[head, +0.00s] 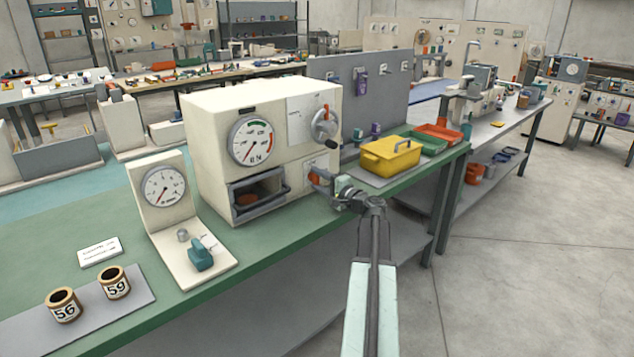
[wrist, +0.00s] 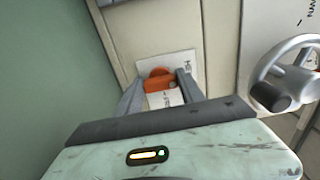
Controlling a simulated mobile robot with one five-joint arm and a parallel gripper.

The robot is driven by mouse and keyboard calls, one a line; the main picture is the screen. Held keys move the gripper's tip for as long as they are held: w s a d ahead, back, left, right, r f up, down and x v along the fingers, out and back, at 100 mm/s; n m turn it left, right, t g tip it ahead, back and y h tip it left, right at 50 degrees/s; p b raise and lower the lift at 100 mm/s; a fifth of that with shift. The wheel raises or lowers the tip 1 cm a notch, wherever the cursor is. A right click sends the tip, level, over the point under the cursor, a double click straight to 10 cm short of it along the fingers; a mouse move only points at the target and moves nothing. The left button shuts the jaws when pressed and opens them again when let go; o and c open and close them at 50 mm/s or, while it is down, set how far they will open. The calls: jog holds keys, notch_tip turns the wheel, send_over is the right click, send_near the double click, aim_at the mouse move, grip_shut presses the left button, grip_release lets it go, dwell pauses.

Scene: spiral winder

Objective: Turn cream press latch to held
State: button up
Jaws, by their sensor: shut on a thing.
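The cream press (head: 220,130) stands on the green-topped bench. Its orange latch (head: 314,178) sits low on the right part of the front face, partly hidden by my gripper. In the wrist view the orange latch (wrist: 158,83) lies on a white plate (wrist: 150,66) with partly covered lettering, one mark beginning "HE". My gripper (head: 323,181) reaches the latch from the front right. In the wrist view its grey fingers (wrist: 158,90) stand on either side of the latch and are shut on it. I cannot tell exactly which mark the latch points to.
A handwheel (head: 324,125) with a dark knob sits above the latch, and the wheel is close on the right in the wrist view (wrist: 285,75). A drawer handle (head: 260,202) is to the left. A yellow bin (head: 391,157) stands right of the press. The floor (head: 520,270) is clear.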

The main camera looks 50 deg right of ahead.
dwell(0.4)
jog(key=o, duration=1.4)
jog(key=shift+w, duration=0.1)
jog(key=shift+c, duration=0.2)
jog(key=s, duration=0.7)
jog(key=shift+s+a, duration=0.3)
jog(key=shift+a, duration=0.05)
jog(key=shift+s, duration=0.15)
jog(key=shift+s, duration=0.1)
